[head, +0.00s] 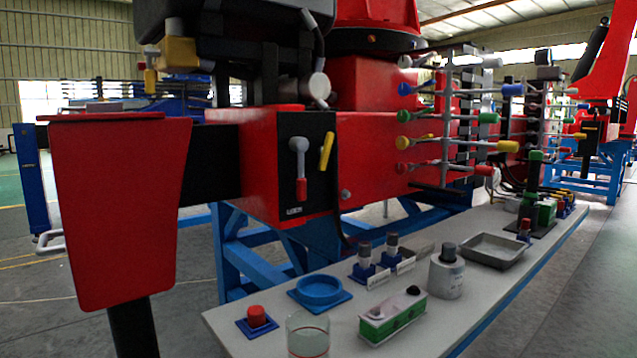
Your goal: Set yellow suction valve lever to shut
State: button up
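A yellow lever (327,152) is on a black panel (308,200) on the front of the red crane body. It stands nearly upright, its top leaning slightly right. I take it to be the suction valve lever, but the panel's small label is too small to read. Beside it on the left, a grey lever with a red tip (300,165) hangs down. My gripper is not in view.
A grey bench (250,340) below carries a blue ring dish (320,290), a clear glass (308,338), a white canister (446,275) and a grey tray (492,250). Several coloured lever knobs (403,142) stick out at right. A red outrigger plate (120,210) stands at left.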

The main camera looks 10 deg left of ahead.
aim_at(149, 52)
jog(key=u, duration=1.65)
jog(key=i+j, duration=0.15)
